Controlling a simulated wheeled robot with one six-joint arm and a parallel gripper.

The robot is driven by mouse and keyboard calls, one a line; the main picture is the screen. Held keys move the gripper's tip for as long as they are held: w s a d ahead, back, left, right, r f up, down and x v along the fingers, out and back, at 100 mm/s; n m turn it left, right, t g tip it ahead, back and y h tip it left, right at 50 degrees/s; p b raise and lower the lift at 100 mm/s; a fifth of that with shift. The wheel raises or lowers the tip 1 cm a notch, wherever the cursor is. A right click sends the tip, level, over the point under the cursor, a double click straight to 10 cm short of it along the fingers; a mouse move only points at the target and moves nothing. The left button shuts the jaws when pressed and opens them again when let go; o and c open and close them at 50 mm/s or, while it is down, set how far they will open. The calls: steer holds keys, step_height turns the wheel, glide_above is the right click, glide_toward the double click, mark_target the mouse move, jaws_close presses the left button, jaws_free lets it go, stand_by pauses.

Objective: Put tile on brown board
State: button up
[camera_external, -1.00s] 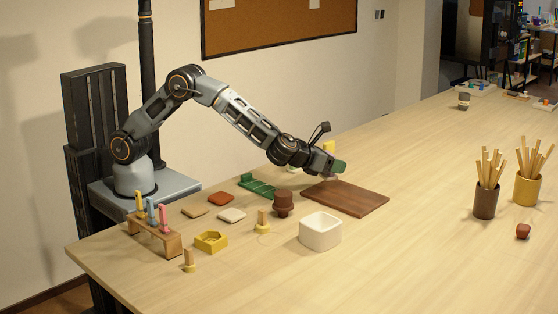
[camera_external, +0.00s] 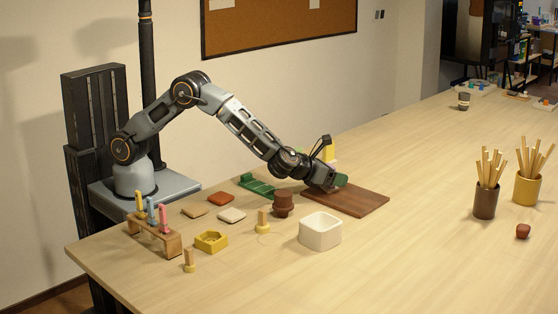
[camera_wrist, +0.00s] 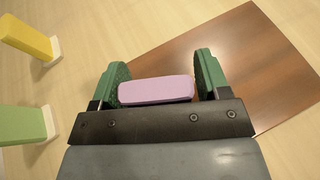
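The brown board (camera_external: 362,203) lies flat on the table; its surface also shows in the wrist view (camera_wrist: 262,60). My gripper (camera_external: 340,181) is low over the board's back-left part. The tile is hidden in the external view. I cannot tell whether its underside touches the board.
A yellow block (camera_wrist: 26,37) and a green block (camera_wrist: 20,125) stand on pale bases left of my gripper. A white box (camera_external: 320,236), brown knobbed piece (camera_external: 283,205), green rack (camera_external: 258,187) and several loose tiles lie nearer the front left.

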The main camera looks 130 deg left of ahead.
steer(key=shift+o, duration=0.6)
steer(key=shift+r, duration=0.1)
